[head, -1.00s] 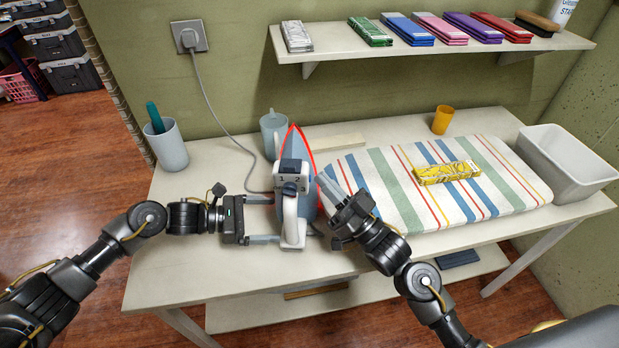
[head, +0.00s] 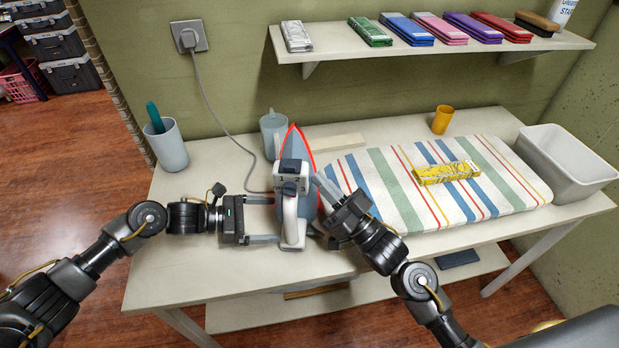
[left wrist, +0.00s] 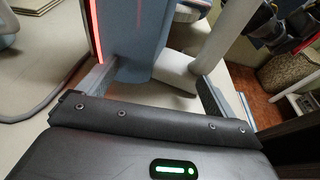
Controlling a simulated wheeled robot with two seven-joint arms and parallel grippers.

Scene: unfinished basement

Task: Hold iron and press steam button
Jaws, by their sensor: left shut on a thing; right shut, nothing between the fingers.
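The iron (head: 290,222) stands upright on the table, with a blue-grey body, a red-edged sole and a white handle. Its face, numbered 1 and 2, has dark parts above and below; I cannot tell which is the steam button. My left gripper (head: 277,220) is shut on the iron from the left, low down. In the left wrist view, the iron's blue-grey body (left wrist: 145,40) is between the fingers. My right gripper (head: 318,182) is shut and empty, its tip at the right edge of the numbered face; contact is unclear.
The striped ironing pad (head: 385,190) with a yellow box (head: 447,172) lies to the right. The cord (head: 215,105) runs to the wall socket (head: 188,37). A white bin (head: 570,175) is at far right.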

